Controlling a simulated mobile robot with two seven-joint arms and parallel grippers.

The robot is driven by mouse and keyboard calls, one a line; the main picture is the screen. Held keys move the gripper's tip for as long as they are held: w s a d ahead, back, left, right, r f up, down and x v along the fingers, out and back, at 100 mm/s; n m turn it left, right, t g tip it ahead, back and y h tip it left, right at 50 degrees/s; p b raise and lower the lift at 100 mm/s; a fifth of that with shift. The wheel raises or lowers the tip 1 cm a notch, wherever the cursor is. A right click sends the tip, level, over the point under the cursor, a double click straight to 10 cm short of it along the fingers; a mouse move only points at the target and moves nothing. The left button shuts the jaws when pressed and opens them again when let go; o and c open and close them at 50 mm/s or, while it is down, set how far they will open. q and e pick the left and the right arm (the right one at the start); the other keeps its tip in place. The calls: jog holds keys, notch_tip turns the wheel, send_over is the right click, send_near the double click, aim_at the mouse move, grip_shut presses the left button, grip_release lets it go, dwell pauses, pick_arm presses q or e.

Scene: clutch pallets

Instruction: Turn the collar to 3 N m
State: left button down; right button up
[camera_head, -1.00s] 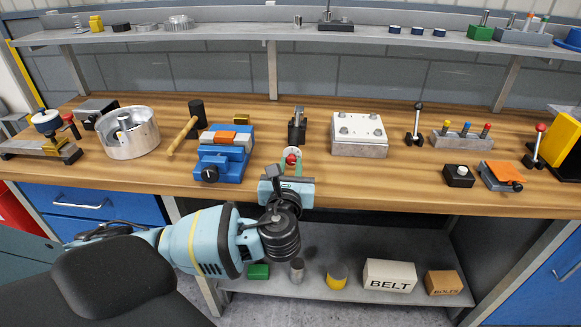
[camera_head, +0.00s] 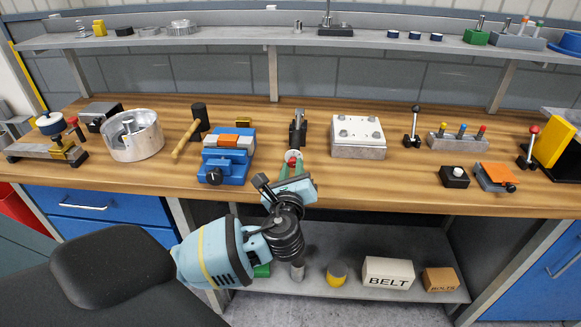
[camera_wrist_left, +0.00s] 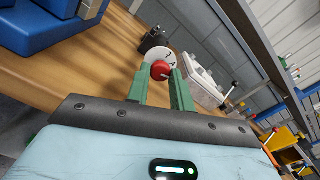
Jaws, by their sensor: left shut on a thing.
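A red knob (camera_head: 293,160), which I take to be the collar, sits near the front edge of the bench. In the left wrist view the red collar (camera_wrist_left: 160,70) lies between the two green fingers, in front of a white dial (camera_wrist_left: 160,58) with dark marks too small to read. My left gripper (camera_head: 291,166) is shut on the collar and tilted, coming in from the front of the bench; it also shows in the left wrist view (camera_wrist_left: 161,76). My right gripper is in neither view.
A black fixture (camera_head: 298,128) stands just behind the collar. A blue vise (camera_head: 224,168) is to the left, and a white-topped block (camera_head: 357,150) is to the right.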

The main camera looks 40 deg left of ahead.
pick_arm(q)
jog(key=n, duration=0.6)
jog(key=shift+d+n, duration=0.1)
jog(key=shift+n, duration=0.2)
jog(key=n, duration=0.2)
jog(key=shift+n, duration=0.3)
jog(key=n, duration=0.3)
jog(key=shift+n+b, duration=0.4)
jog(key=shift+n, duration=0.7)
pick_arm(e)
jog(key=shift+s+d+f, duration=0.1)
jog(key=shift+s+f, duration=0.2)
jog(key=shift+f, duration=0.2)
pick_arm(q)
jog(key=shift+n, duration=0.3)
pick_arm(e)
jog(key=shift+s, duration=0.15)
